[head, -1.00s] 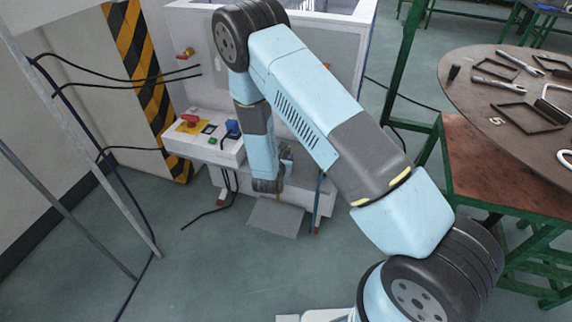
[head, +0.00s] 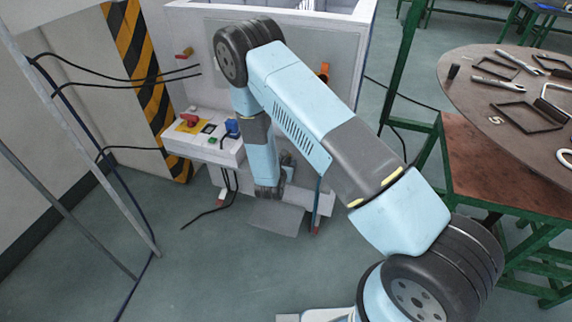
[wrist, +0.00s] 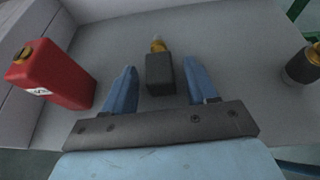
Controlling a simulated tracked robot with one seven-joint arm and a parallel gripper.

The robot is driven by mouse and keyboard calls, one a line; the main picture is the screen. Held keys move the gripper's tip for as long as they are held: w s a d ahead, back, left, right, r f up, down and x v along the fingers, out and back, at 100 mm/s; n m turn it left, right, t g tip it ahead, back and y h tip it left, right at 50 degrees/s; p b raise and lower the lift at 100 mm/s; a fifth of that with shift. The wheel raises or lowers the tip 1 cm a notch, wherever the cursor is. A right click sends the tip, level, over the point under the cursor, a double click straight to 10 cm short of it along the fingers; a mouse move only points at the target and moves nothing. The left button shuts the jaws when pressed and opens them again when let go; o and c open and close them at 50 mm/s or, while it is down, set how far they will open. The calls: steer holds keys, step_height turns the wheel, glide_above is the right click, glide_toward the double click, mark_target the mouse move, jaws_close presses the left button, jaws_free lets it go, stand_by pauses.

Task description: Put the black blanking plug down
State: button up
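The black blanking plug (wrist: 159,75) shows in the wrist view as a dark block with a brass-coloured tip, over a grey surface (wrist: 230,45). My gripper (wrist: 161,78) has its two blue fingers spread either side of it, with a visible gap on each side. The gripper is open, and the plug lies between the fingers, apparently untouched. Whether its underside rests on the surface cannot be made out. In the head view my arm hides the plug and most of the gripper.
A red block with a brass fitting (wrist: 52,76) stands left of the fingers, and a black and brass fitting (wrist: 301,66) stands right. In the head view, a control box (head: 205,143) sits left of my arm, and a round table with tools (head: 490,110) stands at the right.

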steer(key=shift+r, duration=0.1)
steer(key=v, duration=1.2)
steer(key=shift+w, duration=0.1)
stand_by(1.2)
